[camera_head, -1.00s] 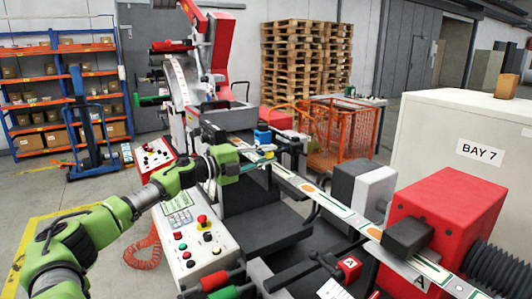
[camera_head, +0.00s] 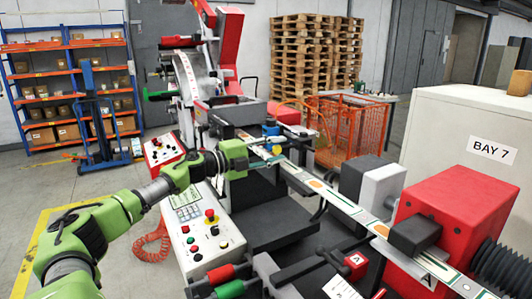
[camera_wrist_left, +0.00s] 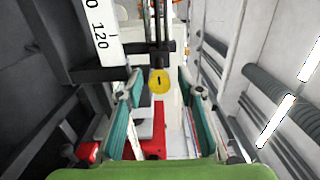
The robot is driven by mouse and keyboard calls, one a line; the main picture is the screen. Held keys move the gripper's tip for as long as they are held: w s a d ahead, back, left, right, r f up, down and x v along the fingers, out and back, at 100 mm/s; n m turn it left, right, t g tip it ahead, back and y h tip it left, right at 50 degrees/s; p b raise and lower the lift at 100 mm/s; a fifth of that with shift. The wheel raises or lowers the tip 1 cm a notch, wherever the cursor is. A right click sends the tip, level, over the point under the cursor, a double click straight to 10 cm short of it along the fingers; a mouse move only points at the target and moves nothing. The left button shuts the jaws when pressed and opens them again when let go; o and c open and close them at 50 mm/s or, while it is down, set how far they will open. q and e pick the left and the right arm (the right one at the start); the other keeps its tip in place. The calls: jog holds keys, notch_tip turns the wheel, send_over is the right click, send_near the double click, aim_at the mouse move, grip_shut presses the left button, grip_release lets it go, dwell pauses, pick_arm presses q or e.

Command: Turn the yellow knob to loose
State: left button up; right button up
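The yellow knob (camera_wrist_left: 159,81) shows as a round face with a short dark mark in the left wrist view, just ahead of the fingertips and centred between them. In the head view a small yellow spot that looks like the knob (camera_head: 276,150) sits at the finger ends, below a blue block (camera_head: 270,129). My left gripper (camera_wrist_left: 160,93) is open, with one teal-padded finger on each side and nothing held. In the head view it reaches from the left over the machine (camera_head: 235,156). I cannot tell whether a finger touches the knob. My right gripper is not in view.
A control panel with buttons and a red emergency stop (camera_head: 210,214) stands below my left arm. A label strip (camera_head: 340,203) runs right to a red housing (camera_head: 452,213). In the wrist view, a numbered scale (camera_wrist_left: 96,28) and dark bars lie close left, grey rails right.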

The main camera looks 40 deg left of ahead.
pick_arm(q)
jog(key=shift+s+a+f, duration=0.2)
jog(key=shift+s+a, duration=0.25)
jog(key=shift+s, duration=0.35)
jog(key=shift+s+r, duration=0.1)
jog(key=shift+s, duration=0.35)
jog(key=shift+s+a, duration=0.15)
jog(key=shift+s, duration=0.4)
jog(key=shift+v, duration=1.95)
jog(key=shift+r, duration=0.15)
jog(key=shift+s, duration=0.1)
